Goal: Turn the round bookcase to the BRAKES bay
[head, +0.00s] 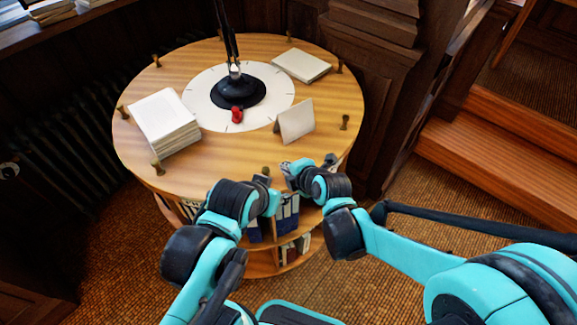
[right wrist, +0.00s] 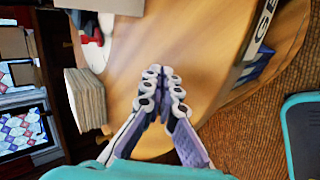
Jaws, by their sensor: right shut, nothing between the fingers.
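The round bookcase (head: 215,165) has a wooden top ringed by several small brass pegs (head: 158,167). A pale dial (head: 205,100) with tick marks lies at its middle, with a red marker (head: 237,115) at the lamp's foot. Blue and white binders (head: 288,215) show in the shelves below. My right gripper (head: 287,168) is at the near rim, shut and empty. In the right wrist view its fingertips (right wrist: 161,78) are together, over or close to the wooden top (right wrist: 200,45). My left gripper (head: 265,182) is beside it at the rim; its fingers are too hidden to judge. No BRAKES label is readable.
On the top stand a black lamp (head: 238,88), a paper stack (head: 165,120), a thin book (head: 301,65) and a folded card (head: 295,121). A radiator (head: 60,140) is at left, a wooden post (head: 375,90) behind right, wooden steps (head: 500,165) at right.

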